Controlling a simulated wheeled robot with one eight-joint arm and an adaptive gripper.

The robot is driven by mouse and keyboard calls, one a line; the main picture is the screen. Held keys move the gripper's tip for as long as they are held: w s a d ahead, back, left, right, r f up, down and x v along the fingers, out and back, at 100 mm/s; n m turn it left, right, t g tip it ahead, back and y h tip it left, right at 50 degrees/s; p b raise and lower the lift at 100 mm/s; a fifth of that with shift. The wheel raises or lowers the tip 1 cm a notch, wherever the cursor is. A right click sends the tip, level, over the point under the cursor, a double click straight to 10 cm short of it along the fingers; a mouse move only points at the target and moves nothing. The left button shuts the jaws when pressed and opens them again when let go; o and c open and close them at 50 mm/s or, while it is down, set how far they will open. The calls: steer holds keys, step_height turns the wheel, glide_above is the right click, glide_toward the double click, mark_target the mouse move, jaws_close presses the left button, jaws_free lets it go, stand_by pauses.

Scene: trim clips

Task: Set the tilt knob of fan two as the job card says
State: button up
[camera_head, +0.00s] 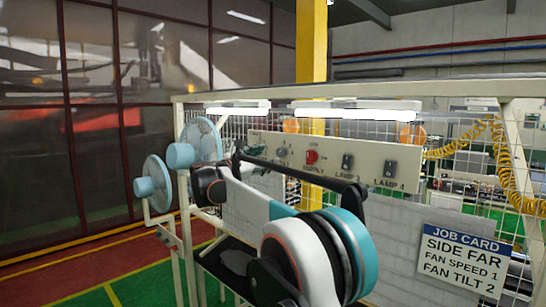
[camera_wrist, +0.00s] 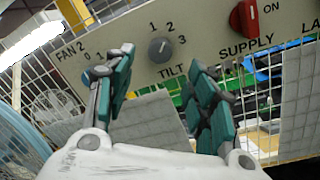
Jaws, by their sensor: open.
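The grey tilt knob (camera_wrist: 160,50) of fan 2 sits on the cream panel (camera_wrist: 215,20), with 1, 2 and 3 around its upper side and TILT below. I cannot read its pointer for certain. My gripper (camera_wrist: 162,59) is open and empty, its green-padded fingers on either side of the knob in the wrist view, apart from it. The left finger partly covers another knob (camera_wrist: 87,77) under the FAN 2 label. The job card (camera_head: 463,258) reads SIDE FAR, FAN SPEED 1, FAN TILT 2. In the head view my arm hides much of my gripper.
The red supply switch (camera_wrist: 244,18) is right of the tilt knob. Lamp switches (camera_head: 347,162) sit further right. Two light-blue fans (camera_head: 203,140) (camera_head: 153,183) stand at the left. Wire mesh (camera_head: 440,140) and a cream frame (camera_head: 470,88) surround the panel.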

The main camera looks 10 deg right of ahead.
steer(key=v, duration=0.4)
steer(key=s+d+f+m+g+y+b, duration=0.1)
steer(key=s+d+f+m+y+b, duration=0.15)
steer(key=s+d+f+b, duration=0.4)
steer(key=s+d+f+m+g+y+b, duration=0.2)
steer(key=s+f+m+b, duration=0.15)
steer(key=s+f, duration=0.6)
steer(key=s+d+f+m+g+y+b, duration=0.1)
steer(key=s+d+f+m+y+b, duration=0.1)
steer(key=s+d+f+b, duration=0.45)
steer(key=s+a+f+m+y+b, duration=0.3)
steer(key=s+f+b, duration=0.4)
steer(key=s+f, duration=0.8)
steer(key=s+a+f+m+y+b, duration=0.3)
steer(key=s+f+m+y+b, duration=0.2)
steer(key=s+f, duration=1.1)
step_height(320, 180, down, 5)
steer(key=m+b, duration=0.2)
steer(key=b, duration=0.1)
steer(key=shift+f+m+g, duration=0.2)
steer(key=shift+m+g, duration=0.1)
steer(key=shift+m, duration=0.1)
